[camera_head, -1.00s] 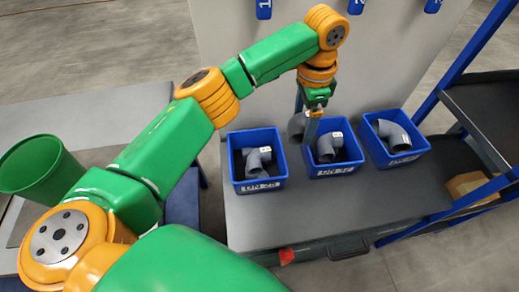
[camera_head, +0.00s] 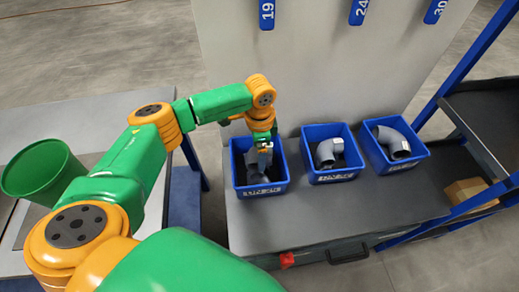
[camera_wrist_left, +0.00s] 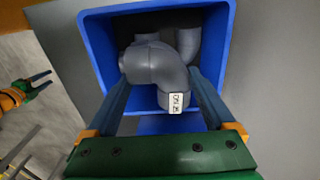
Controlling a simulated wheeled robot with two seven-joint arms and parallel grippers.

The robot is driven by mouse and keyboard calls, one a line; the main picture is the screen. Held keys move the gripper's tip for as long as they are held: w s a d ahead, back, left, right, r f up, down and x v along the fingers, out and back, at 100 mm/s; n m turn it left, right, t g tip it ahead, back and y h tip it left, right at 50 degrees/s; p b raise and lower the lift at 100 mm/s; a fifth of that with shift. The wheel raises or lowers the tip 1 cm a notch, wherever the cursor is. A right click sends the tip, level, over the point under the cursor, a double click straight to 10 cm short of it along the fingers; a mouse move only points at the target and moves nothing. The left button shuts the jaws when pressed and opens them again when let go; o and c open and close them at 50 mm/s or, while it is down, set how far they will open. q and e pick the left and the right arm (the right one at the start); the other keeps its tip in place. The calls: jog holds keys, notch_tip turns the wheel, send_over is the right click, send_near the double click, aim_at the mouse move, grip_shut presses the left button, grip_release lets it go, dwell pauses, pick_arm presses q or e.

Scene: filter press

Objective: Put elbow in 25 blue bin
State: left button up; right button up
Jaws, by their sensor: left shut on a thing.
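The left blue bin (camera_head: 262,190), with a label on its front that seems to read DN 25, stands at the left of the grey bench. My left gripper (camera_head: 264,160) points down over this bin. In the left wrist view, the left gripper (camera_wrist_left: 160,88) is shut on a grey pipe elbow (camera_wrist_left: 158,66) with a white label. The held elbow lies within the outline of the bin (camera_wrist_left: 98,50). Another grey part (camera_wrist_left: 188,42) shows behind it in the bin. I cannot tell whether the held elbow touches anything. My right gripper (camera_wrist_left: 35,82) shows small at the left, apparently open.
A middle blue bin (camera_head: 331,177) and a right blue bin (camera_head: 402,163) each hold a grey elbow. A panel with blue number tags 19, 24 and 30 rises behind. A green bucket (camera_head: 42,172) stands at left, a blue-framed shelf (camera_head: 490,120) at right.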

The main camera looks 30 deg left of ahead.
pick_arm(q)
jog(key=shift+f, duration=0.25)
jog(key=o, duration=1.2)
jog(key=shift+f, duration=0.1)
jog(key=shift+o, duration=0.2)
notch_tip(320, 180, up, 13)
